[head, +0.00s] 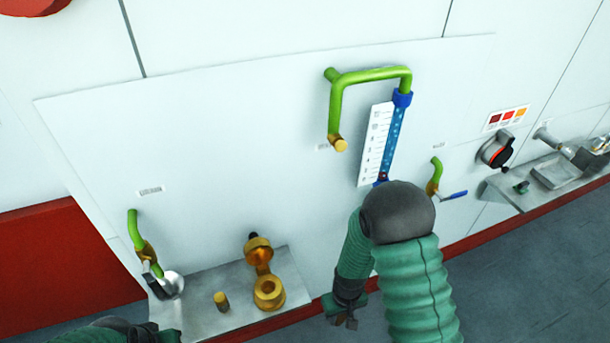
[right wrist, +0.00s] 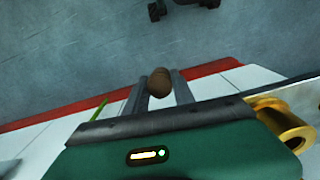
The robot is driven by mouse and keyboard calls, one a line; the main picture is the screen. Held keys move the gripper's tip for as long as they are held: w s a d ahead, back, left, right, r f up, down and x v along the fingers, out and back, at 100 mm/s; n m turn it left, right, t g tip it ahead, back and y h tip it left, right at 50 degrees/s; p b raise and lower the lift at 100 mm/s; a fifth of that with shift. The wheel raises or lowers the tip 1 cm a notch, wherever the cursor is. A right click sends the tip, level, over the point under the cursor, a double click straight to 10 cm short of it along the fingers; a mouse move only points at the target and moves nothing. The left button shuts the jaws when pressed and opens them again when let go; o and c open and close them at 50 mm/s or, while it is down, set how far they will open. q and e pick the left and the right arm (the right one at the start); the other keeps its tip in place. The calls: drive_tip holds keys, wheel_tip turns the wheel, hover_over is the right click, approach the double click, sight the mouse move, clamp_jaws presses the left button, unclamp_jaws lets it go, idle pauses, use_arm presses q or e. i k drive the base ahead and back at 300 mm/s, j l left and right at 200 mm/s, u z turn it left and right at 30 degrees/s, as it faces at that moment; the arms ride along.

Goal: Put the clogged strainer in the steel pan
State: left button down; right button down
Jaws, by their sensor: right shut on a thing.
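My right gripper (head: 345,318) hangs in front of the panel, just right of the left steel shelf. In the right wrist view its two fingers (right wrist: 160,92) are shut on a brown, rounded piece, which looks like the clogged strainer (right wrist: 159,81). In the head view the strainer cannot be made out at the fingertips. A shallow steel pan (head: 556,174) sits on the right shelf, well to the right of the gripper. My left gripper (head: 168,336) shows only in part at the bottom left edge, and its fingers cannot be made out.
The left shelf (head: 215,320) holds an open brass housing (head: 269,292) and a small brass plug (head: 221,301). Green pipes (head: 337,100), a blue sight tube (head: 394,130), a blue-handled valve (head: 452,195) and a black knob (head: 495,150) stand out from the panel.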

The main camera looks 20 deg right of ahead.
sight(554, 174)
drive_tip(key=i+l, duration=0.1)
drive_tip(key=l, duration=2.1)
drive_tip(key=i+l, duration=0.15)
drive_tip(key=l, duration=1)
